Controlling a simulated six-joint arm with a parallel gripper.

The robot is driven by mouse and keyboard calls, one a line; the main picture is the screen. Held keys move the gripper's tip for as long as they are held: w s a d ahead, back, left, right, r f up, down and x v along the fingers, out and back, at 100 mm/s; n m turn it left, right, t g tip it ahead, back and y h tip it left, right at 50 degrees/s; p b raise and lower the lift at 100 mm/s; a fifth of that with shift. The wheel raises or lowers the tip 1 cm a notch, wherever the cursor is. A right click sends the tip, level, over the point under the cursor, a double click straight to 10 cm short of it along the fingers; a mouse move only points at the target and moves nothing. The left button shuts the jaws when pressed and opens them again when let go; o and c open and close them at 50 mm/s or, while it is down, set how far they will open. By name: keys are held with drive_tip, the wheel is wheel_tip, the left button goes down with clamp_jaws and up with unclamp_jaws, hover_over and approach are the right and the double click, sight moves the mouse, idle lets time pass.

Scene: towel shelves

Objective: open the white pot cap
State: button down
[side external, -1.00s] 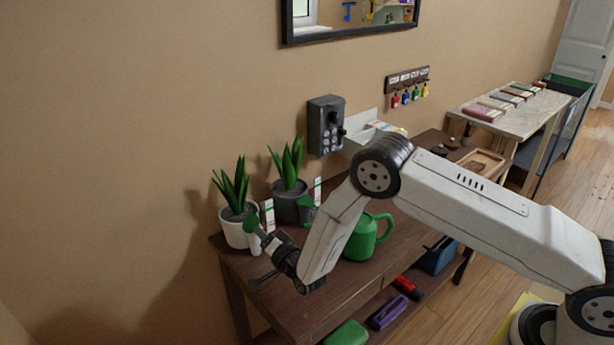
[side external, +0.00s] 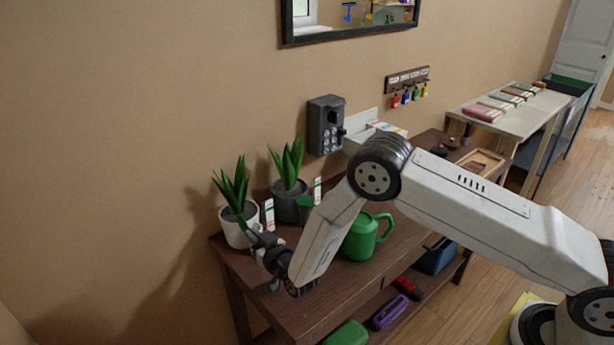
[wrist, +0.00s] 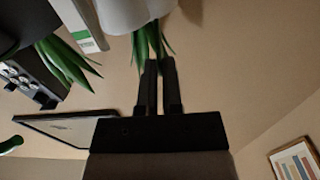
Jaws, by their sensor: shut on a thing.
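The white pot (side external: 236,236) with a spiky green plant stands at the left end of the wooden table. It shows at the top of the wrist view (wrist: 122,14). Its green cap (side external: 256,227) is at the pot's front right and is mostly hidden, with only a small bit of green showing. My gripper (side external: 257,240) is right at the cap, beside the pot. In the wrist view, my gripper's two dark fingers (wrist: 159,72) are close together, with green leaves behind. They are shut on what appears to be the cap; the contact itself is not clear.
A grey pot (side external: 288,205) with a plant and white label cards (side external: 269,215) stand close by. A green watering can (side external: 364,238) is right of my forearm. A grey keypad box (side external: 326,125) is on the wall behind. The table's front left is clear.

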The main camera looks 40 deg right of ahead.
drive_tip(key=n, duration=0.3)
drive_tip(key=a+n, duration=0.1)
drive_tip(key=n, duration=0.1)
drive_tip(key=shift+a+f+n, duration=0.2)
drive_tip(key=shift+n, duration=0.2)
drive_tip(key=c, duration=0.8)
unclamp_jaws()
drive_tip(key=shift+s, duration=0.1)
drive_tip(key=shift+s, duration=3.8)
drive_tip(key=shift+r, duration=0.1)
